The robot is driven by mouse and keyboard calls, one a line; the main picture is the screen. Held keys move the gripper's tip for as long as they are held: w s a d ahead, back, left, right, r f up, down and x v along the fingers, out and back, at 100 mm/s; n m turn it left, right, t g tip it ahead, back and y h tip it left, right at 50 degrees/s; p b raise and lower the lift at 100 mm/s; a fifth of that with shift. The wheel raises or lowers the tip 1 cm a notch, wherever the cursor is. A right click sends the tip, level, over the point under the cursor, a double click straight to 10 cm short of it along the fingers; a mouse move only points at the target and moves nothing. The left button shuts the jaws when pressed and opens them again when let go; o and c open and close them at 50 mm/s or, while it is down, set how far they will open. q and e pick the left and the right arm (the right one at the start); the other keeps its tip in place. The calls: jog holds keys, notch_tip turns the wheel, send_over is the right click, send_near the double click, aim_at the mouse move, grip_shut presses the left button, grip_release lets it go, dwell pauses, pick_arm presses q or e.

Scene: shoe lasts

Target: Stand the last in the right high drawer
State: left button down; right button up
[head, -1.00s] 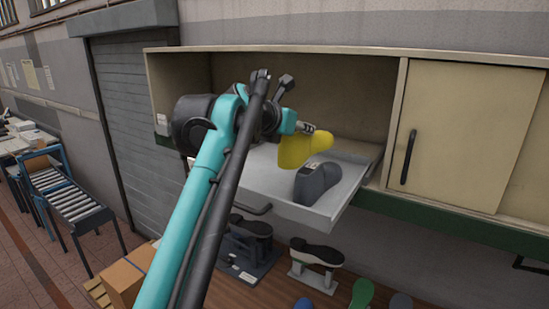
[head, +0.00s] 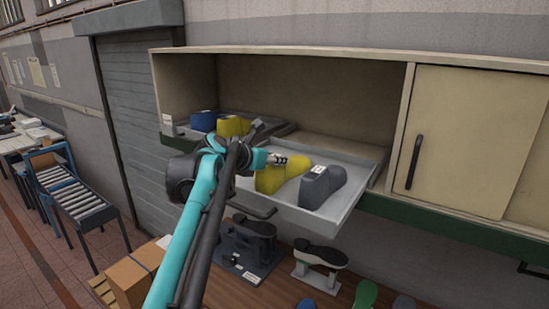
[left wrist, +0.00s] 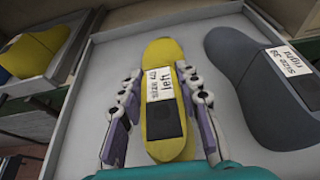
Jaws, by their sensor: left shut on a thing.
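A yellow last (head: 283,178) is upright in the pulled-out pale drawer (head: 345,150), left of a grey last (head: 322,185). My left gripper (head: 278,160) is shut on the yellow last near its top. In the left wrist view the fingers (left wrist: 160,108) lie along both sides of the yellow last (left wrist: 160,50), whose label reads "size 40 left". The grey last (left wrist: 250,75) has a label reading "size 38 right". The yellow last's base looks at or very close to the drawer floor; I cannot tell whether it touches. My right gripper is not in view.
Blue (head: 205,120) and yellow (head: 233,126) lasts stand to the left in the cabinet. A sliding door (head: 470,135) closes the cabinet's right part. Shoe forms on stands (head: 320,255) are below the drawer. Bare drawer floor shows right of the grey last.

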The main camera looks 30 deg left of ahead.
pick_arm(q)
jog(key=shift+s, duration=0.1)
jog(key=c, duration=1.1)
grip_release()
jog(key=shift+d, duration=0.1)
jog(key=shift+o, duration=0.2)
jog(key=shift+r, duration=0.1)
jog(key=shift+b+v, duration=0.7)
jog(key=shift+v, duration=5.3)
